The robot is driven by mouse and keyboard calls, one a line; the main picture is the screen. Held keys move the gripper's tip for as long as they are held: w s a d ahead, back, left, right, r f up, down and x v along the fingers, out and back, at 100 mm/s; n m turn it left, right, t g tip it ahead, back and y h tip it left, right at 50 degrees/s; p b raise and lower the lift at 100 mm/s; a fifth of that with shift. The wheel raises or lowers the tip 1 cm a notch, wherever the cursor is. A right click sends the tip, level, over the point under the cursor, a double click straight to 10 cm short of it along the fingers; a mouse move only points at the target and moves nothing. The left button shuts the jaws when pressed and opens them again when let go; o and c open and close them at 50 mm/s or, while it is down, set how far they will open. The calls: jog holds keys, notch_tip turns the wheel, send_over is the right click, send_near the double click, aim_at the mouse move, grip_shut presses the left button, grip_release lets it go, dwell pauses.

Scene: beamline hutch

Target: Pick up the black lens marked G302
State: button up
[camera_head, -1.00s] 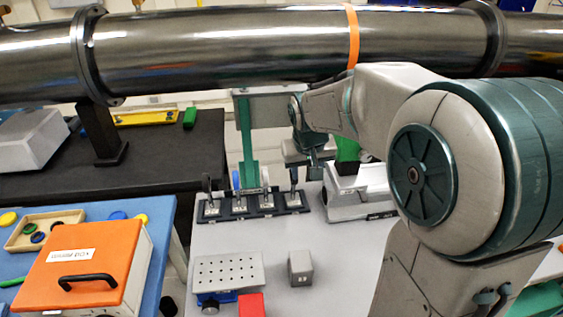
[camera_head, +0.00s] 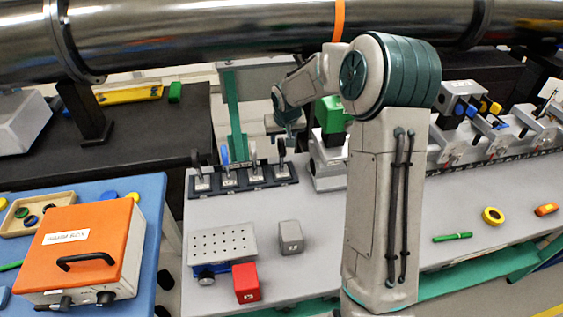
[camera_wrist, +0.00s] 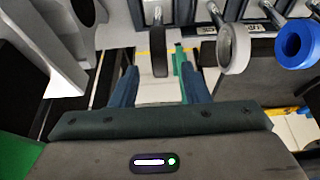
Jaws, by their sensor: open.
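A dark rack (camera_head: 246,186) on the grey bench holds several lenses upright: a black lens (camera_head: 199,163) at its left end, then blue and pale ones, and a black lens (camera_head: 282,148) at its right end. I cannot read G302 on either black one. My gripper (camera_wrist: 158,72) is open, above the rack's right end in the head view. In the wrist view a black lens (camera_wrist: 160,50) appears ahead of and between the fingers, not gripped. A pale ring lens (camera_wrist: 235,50) and a blue ring lens (camera_wrist: 300,45) stand to its right.
A large pipe (camera_head: 200,40) crosses above the bench. A grey and green device (camera_head: 330,160) stands just right of the rack. A perforated plate (camera_head: 222,243), a grey block (camera_head: 291,237) and a red block (camera_head: 246,282) sit in front. An orange-lidded case (camera_head: 85,240) is left.

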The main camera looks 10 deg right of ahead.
aim_at(282, 157)
jog(key=shift+p+x, duration=0.8)
jog(key=shift+x, duration=2)
grip_shut()
